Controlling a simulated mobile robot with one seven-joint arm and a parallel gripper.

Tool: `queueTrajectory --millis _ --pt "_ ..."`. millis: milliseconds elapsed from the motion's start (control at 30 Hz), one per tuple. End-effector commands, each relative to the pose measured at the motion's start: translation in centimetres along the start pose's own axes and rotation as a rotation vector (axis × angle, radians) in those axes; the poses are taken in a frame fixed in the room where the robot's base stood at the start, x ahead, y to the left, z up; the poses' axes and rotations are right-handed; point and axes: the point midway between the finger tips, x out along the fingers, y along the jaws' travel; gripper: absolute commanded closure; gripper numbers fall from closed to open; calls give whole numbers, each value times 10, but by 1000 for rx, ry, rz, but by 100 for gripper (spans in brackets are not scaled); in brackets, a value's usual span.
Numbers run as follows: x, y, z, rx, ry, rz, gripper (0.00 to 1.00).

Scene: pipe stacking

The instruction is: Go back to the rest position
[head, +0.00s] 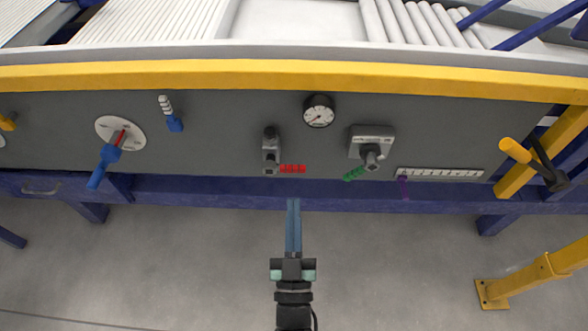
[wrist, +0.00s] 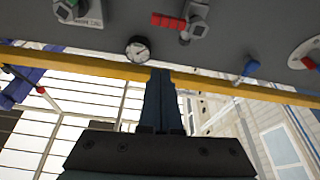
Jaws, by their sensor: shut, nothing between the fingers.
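My gripper (head: 293,203) is shut and empty in the head view, with its long blue fingers pressed together and pointing at the grey panel (head: 225,115). It is in front of and below the panel, over the floor, and looks apart from it. In the wrist view the shut fingers (wrist: 159,75) rise from the bottom middle. The picture there looks turned over, with the panel at the top.
The panel bears a gauge (head: 318,111), a grey valve with a red handle (head: 292,168), a green-handled switch (head: 355,173), a blue lever (head: 104,166) and a yellow-handled lever (head: 515,150). A yellow post (head: 545,268) stands at the lower right. The floor (head: 180,260) is clear.

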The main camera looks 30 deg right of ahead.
Motion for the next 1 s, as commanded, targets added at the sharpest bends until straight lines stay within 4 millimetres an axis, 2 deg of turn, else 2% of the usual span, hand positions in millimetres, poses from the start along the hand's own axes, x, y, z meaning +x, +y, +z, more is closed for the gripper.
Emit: queueTrajectory --millis 500,567,633,667,767,867,900,967,1000 --pt "0 0 0 1 1 -1 100" --pt "5 -3 -4 6 7 -6 100" --pt "18 -10 -16 22 25 -24 100" --pt "26 -15 -24 33 37 -35 100" --pt "64 -39 -64 83 89 -92 100" --pt "104 -67 -123 140 151 -168 100" --pt "117 -77 -150 161 177 -198 100" --pt "134 -91 -191 188 214 -241 100" --pt "143 -99 -219 204 237 -269 100"
